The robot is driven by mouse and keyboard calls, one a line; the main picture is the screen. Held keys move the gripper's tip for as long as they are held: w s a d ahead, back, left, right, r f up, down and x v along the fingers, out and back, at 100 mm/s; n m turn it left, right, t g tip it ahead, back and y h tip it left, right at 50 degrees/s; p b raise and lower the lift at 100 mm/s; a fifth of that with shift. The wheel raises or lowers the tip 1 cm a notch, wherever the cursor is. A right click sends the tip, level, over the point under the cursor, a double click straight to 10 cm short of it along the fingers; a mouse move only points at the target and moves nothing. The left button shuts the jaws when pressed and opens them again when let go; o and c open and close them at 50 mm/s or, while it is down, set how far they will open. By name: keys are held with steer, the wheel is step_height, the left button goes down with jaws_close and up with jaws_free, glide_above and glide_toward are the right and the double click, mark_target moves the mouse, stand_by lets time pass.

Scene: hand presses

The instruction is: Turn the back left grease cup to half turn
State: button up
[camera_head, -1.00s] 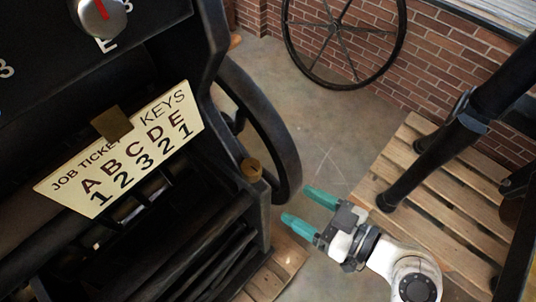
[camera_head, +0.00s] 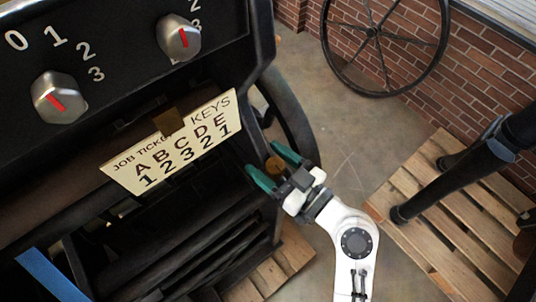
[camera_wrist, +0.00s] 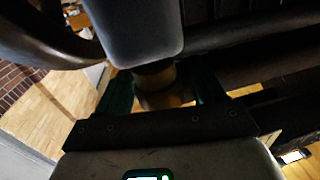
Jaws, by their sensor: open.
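A small brass grease cup (camera_head: 275,166) sticks out at the right front edge of the dark press. It is the only grease cup I can make out, and its turn position cannot be read. My gripper (camera_head: 263,158) has teal fingers, open, one on each side of the cup in the head view. In the wrist view the brass cup (camera_wrist: 160,92) sits between the spread fingers of my gripper (camera_wrist: 162,88), under a dark rounded block. I cannot tell whether either finger touches it.
A job ticket card (camera_head: 170,142) hangs on the press front, below grey knobs (camera_head: 58,97) with red marks. A dark flywheel (camera_head: 290,115) stands close behind the cup. A wooden pallet (camera_head: 440,215) with dark legs lies at right. Bare floor shows between.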

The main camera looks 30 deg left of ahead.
steer(key=shift+a, duration=0.3)
steer(key=shift+c, duration=0.5)
steer(key=c, duration=0.9)
steer(key=shift+w+m+t+h, duration=0.25)
steer(key=shift+m+t, duration=0.55)
steer(key=shift+t, duration=0.4)
steer(key=o, duration=1)
steer(key=shift+d, duration=0.1)
steer(key=shift+s, duration=0.1)
